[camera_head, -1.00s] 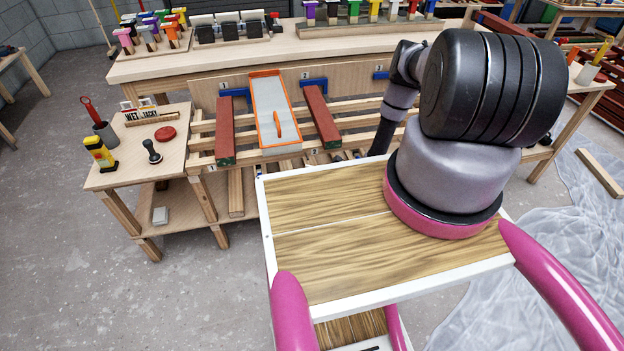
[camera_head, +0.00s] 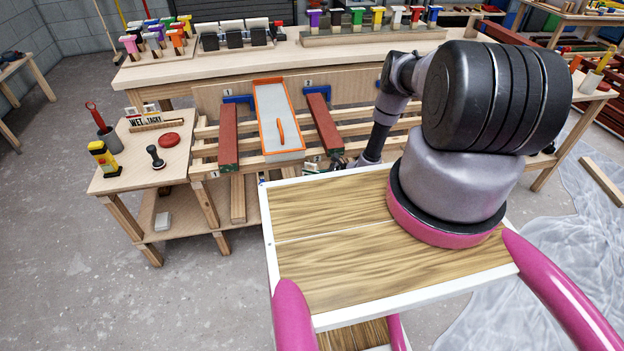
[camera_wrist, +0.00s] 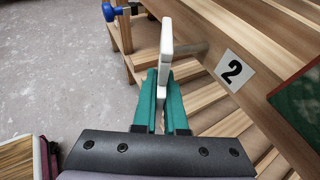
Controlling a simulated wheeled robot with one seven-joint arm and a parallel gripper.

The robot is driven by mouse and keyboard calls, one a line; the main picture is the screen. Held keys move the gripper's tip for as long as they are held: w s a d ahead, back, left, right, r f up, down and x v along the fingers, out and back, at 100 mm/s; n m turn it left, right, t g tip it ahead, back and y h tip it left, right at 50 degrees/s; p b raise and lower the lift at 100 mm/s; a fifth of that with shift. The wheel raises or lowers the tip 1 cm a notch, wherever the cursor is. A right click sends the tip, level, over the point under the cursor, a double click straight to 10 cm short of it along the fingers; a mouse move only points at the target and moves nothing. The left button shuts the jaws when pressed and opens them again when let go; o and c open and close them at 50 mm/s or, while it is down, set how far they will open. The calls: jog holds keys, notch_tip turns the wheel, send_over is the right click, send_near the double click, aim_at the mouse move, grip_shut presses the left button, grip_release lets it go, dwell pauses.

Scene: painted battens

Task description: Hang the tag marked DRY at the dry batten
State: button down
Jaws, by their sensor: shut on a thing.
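In the wrist view my gripper (camera_wrist: 162,95) has green fingers shut on a thin white tag (camera_wrist: 166,42), which stands up beyond the fingertips. Its marking cannot be read. A wooden peg (camera_wrist: 192,51) sticks out of the rail by the number 2 plate (camera_wrist: 233,70), partly behind the tag; I cannot tell whether they touch. In the head view my gripper (camera_head: 336,165) is small and dark near the front end of the right red batten (camera_head: 322,120). Another red batten (camera_head: 228,135) lies at left. Which one is dry cannot be told.
An orange-rimmed tray (camera_head: 279,115) lies between the battens.

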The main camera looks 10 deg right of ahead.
jog(key=shift+w, duration=0.8)
jog(key=shift+w+f, duration=0.3)
jog(key=shift+w, duration=0.3)
jog(key=c, duration=0.9)
grip_release()
